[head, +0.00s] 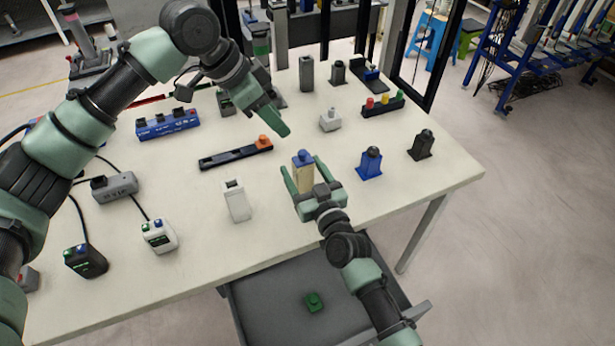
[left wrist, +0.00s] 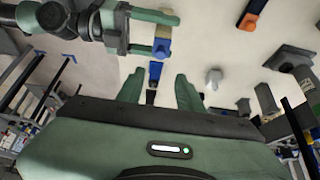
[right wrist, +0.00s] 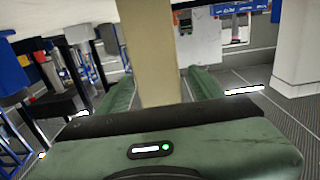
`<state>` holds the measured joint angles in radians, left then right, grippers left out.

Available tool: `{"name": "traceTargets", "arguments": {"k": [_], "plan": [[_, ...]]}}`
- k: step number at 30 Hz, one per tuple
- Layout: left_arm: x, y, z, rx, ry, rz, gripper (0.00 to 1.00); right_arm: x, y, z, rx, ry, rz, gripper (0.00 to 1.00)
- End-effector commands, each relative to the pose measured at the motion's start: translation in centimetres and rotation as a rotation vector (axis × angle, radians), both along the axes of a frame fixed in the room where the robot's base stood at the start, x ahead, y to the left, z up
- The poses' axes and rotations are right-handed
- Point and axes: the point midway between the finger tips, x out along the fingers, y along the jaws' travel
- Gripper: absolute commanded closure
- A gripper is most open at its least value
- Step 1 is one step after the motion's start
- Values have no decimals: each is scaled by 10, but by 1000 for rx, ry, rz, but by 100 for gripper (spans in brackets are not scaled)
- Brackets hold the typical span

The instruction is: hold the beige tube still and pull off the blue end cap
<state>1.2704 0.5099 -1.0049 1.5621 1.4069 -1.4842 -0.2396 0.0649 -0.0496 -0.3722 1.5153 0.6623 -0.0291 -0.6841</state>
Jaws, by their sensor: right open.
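The beige tube (head: 303,179) stands upright on the table with the blue end cap (head: 302,157) on its top. My right gripper (head: 302,166) is open, with one finger on each side of the tube. In the right wrist view the tube (right wrist: 158,55) rises between the fingers, with gaps beside it. My left gripper (head: 284,128) is above the table, behind and left of the cap in the head view. In the left wrist view its fingers (left wrist: 160,85) are apart and empty, and the blue cap (left wrist: 162,48) shows beyond them.
A blue block with a dark knob (head: 370,164) and a black one (head: 421,146) stand to the right. A white box (head: 236,201) stands left of the tube. A black strip with an orange block (head: 236,155) lies behind. A grey tray (head: 270,304) is below the table's front edge.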

Motion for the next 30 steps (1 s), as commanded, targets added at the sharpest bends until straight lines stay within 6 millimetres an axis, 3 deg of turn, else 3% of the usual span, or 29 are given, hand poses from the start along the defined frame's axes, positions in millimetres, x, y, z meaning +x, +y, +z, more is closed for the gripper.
{"name": "traceTargets", "arguments": {"k": [7, 15, 16, 17, 23, 30], "plan": [[0, 0, 0, 0, 0, 0, 64, 1, 0, 0, 0, 0, 0, 33], [0, 0, 0, 0, 0, 0, 64, 1, 0, 0, -1, 0, 0, 100], [0, 0, 0, 0, 0, 0, 55, 1, 0, 0, -1, 0, 0, 100], [0, 0, 0, 1, 0, -1, 54, 1, 0, 0, -1, 1, 0, 100], [11, -15, 0, 86, 7, -71, 54, 1, 0, 0, -1, 1, 0, 100], [21, -42, 5, 324, 48, -257, 54, 1, 0, 0, -1, 1, 0, 100]]}}
